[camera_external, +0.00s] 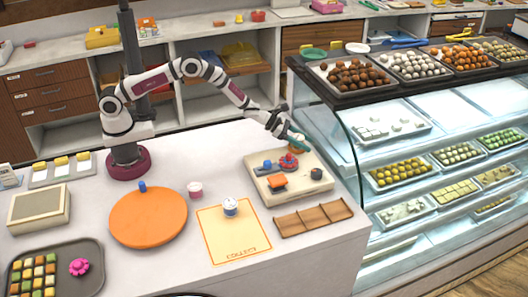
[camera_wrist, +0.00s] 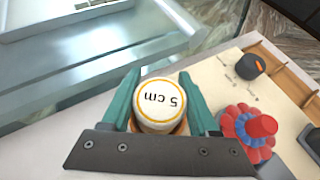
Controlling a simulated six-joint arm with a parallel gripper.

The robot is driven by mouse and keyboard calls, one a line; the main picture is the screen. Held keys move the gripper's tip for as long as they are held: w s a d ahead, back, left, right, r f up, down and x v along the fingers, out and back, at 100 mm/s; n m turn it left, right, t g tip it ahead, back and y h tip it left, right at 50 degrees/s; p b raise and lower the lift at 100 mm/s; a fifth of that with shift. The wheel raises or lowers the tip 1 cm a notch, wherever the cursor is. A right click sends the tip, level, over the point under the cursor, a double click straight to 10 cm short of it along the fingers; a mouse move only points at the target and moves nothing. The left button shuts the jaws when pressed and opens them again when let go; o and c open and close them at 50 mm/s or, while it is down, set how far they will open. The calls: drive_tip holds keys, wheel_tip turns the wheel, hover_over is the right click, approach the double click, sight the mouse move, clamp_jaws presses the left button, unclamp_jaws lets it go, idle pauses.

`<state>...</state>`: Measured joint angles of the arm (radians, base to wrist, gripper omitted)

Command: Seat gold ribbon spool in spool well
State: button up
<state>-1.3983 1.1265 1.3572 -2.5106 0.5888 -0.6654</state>
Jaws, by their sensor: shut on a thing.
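My gripper (camera_external: 293,137) is at the far edge of a beige board (camera_external: 266,190) on the counter. The beige board also shows in the wrist view (camera_wrist: 222,75), to the right of the spool. It carries a red and blue ribbed piece (camera_external: 289,161), an orange block (camera_external: 277,182) and a black knob (camera_external: 316,174). I cannot make out the spool well.
The glass sweets case (camera_external: 400,165) stands close on the right of my gripper. A wooden divided tray (camera_external: 314,216) lies in front of the board. An orange disc (camera_external: 148,217), a printed sheet (camera_external: 232,245) and small tubs lie to the left.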

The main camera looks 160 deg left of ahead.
sight(293, 136)
drive_tip(key=shift+f, duration=0.35)
drive_tip(key=o, duration=1.1)
drive_tip(key=v, duration=1.1)
